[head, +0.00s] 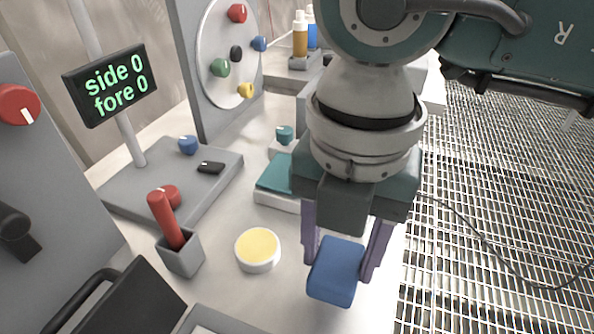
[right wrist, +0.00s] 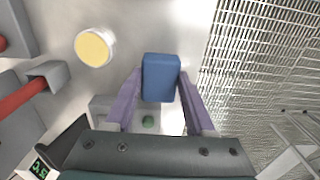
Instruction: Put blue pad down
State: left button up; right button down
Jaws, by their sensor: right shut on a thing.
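The blue pad (head: 337,271) is a small blue block between the purple fingers of my right gripper (head: 341,255). The gripper is shut on it over the front right part of the light table, near the edge beside the metal grating. In the right wrist view the blue pad (right wrist: 161,78) sits between the two fingertips. I cannot tell whether its underside touches the table. My left gripper is not in view.
A round yellow-topped tin (head: 257,250) stands left of the pad. A grey holder (head: 181,254) with a red handle is farther left. A teal-topped block (head: 276,178) lies behind. Metal grating (head: 500,220) borders the table on the right.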

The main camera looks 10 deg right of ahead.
aim_at(340, 259)
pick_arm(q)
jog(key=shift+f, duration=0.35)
pick_arm(e)
notch_tip(340, 259, down, 4)
jog(key=shift+r, duration=0.2)
pick_arm(q)
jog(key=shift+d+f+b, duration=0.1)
jog(key=shift+b, duration=0.3)
pick_arm(e)
jog(key=shift+f, duration=0.1)
jog(key=shift+c, duration=1.3)
grip_release()
